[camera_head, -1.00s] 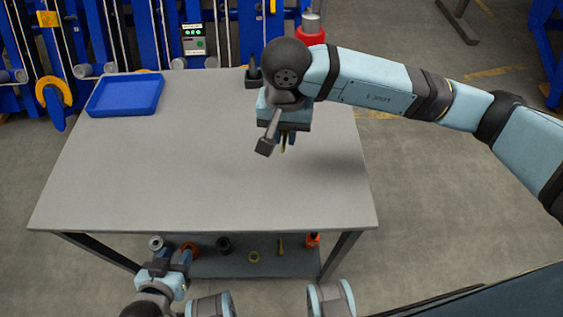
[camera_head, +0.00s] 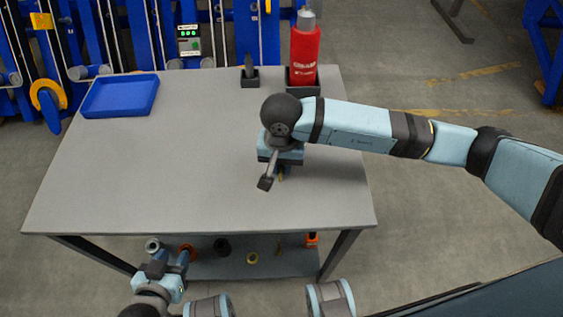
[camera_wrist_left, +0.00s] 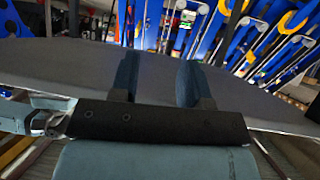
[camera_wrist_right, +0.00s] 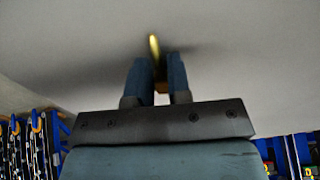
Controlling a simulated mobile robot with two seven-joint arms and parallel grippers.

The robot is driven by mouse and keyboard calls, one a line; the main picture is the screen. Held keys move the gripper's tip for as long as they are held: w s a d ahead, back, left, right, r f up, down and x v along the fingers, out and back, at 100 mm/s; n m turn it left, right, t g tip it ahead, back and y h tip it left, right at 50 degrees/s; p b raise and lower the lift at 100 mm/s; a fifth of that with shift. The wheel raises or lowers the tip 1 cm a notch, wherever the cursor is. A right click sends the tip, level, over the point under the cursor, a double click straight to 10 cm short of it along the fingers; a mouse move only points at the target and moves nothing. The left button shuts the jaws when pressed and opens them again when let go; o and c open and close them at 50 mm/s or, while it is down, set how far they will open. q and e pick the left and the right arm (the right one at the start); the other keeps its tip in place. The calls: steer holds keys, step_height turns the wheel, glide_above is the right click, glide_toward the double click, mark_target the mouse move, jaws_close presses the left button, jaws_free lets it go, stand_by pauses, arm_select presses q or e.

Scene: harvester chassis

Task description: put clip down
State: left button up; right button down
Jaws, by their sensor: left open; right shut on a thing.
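The clip is a small yellow piece (camera_wrist_right: 154,46) at the tips of my right gripper (camera_wrist_right: 163,75) in the right wrist view. The fingers are shut on it. In the head view my right gripper (camera_head: 281,176) points down close to the grey table top (camera_head: 150,165), and a bit of the yellow clip shows below it. Whether the clip touches the table I cannot tell. My left gripper (camera_wrist_left: 158,80) is open and empty in the left wrist view. In the head view the left gripper (camera_head: 171,262) is at the table's front edge, low on the left.
A blue tray (camera_head: 120,97) lies at the table's back left. A red bottle (camera_head: 304,52) and a small dark holder (camera_head: 249,78) stand at the back edge. Several small parts lie on the lower shelf (camera_head: 285,265). The table's left and middle are clear.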

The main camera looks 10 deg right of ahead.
mark_target(282, 168)
steer(key=shift+f, duration=0.15)
steer(key=c, duration=1.1)
jaws_free()
steer(key=shift+o, duration=0.2)
steer(key=shift+r, duration=0.5)
arm_select(q)
steer(key=shift+p, duration=0.45)
arm_select(e)
step_height(282, 168, up, 11)
steer(key=shift+r, duration=0.15)
arm_select(q)
steer(key=shift+s, duration=0.1)
arm_select(e)
steer(key=shift+s, duration=0.1)
